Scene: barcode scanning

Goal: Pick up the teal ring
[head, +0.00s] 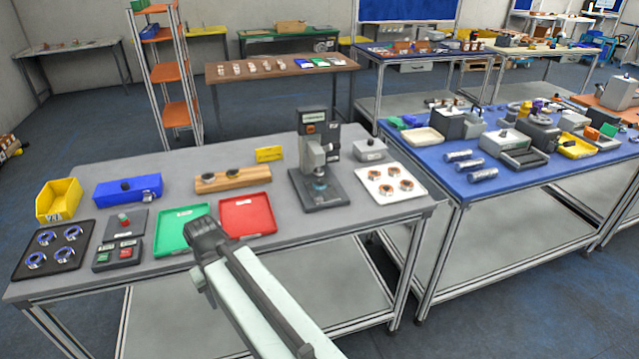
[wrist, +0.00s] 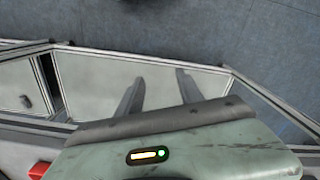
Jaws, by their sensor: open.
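A small teal-blue spot, possibly the teal ring (head: 320,187), shows on the base of the dark press (head: 334,150), under its head; it is too small to make out clearly. Several blue-violet rings (head: 70,232) sit on the black tray (head: 50,263) at the table's left end. Several copper-brown rings (head: 388,190) sit on the white tray (head: 405,176) right of the press. My gripper (head: 207,232) is near the table's front edge, by the green and red trays, apart from all rings. In the wrist view its fingers (wrist: 158,78) are spread and empty, with no ring in sight.
The green tray (head: 181,232) and red tray (head: 249,214) lie empty at the front. Behind them are a blue bin (head: 128,190), a wooden block (head: 233,179) and a yellow sign (head: 269,154). A button box (head: 117,255) stands left. A blue-topped table (head: 450,185) adjoins on the right.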

